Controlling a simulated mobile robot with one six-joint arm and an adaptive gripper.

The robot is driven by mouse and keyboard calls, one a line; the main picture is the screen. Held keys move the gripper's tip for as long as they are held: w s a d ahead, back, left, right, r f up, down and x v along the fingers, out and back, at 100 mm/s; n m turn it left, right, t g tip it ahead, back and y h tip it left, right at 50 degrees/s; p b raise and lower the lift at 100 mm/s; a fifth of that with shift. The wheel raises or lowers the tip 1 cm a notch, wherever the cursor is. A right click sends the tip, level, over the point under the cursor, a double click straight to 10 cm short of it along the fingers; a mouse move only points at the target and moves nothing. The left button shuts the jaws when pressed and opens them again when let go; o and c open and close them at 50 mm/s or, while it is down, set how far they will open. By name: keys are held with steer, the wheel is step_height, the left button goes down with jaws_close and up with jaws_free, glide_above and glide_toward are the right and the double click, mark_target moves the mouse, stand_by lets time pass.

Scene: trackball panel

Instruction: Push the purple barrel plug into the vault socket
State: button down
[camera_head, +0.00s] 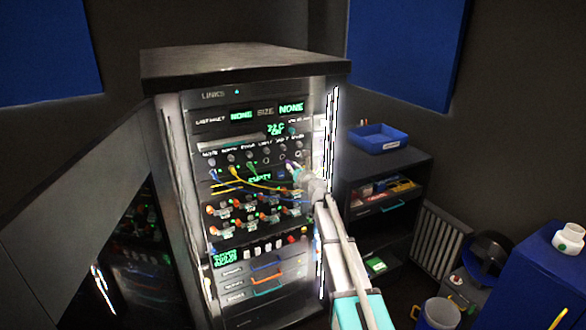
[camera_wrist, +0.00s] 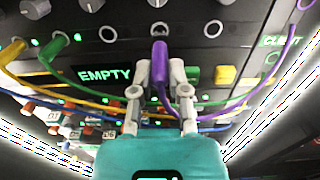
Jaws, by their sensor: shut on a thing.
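The purple barrel plug (camera_wrist: 160,62) is upright in the wrist view, with its purple cable trailing down to the right. My gripper (camera_wrist: 160,75) is shut on it, one grey finger on each side. The plug's top end is right at a round socket (camera_wrist: 158,29) in the dark panel; I cannot tell whether it is inside or just in front. In the head view my gripper (camera_head: 297,173) is at the right of the socket row, with a little purple showing. The small labels above the sockets are too blurred to read surely, so I cannot confirm which is vault.
Empty-looking sockets (camera_wrist: 107,34) and (camera_wrist: 212,29) flank the plug. A green plug (camera_wrist: 54,48) and a yellow plug (camera_wrist: 14,48) sit at left, their cables sagging across the panel. A blue tray (camera_head: 378,138) stands on the cabinet right of the rack.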

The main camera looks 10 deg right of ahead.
mark_target(283, 158)
steer(key=shift+x, duration=2.55)
stand_by(0.5)
steer(key=c, duration=0.5)
jaws_free()
steer(key=shift+c, duration=0.2)
steer(key=shift+s, duration=0.2)
steer(key=v, duration=1.1)
steer(key=shift+s, duration=0.35)
steer(key=shift+d, duration=0.1)
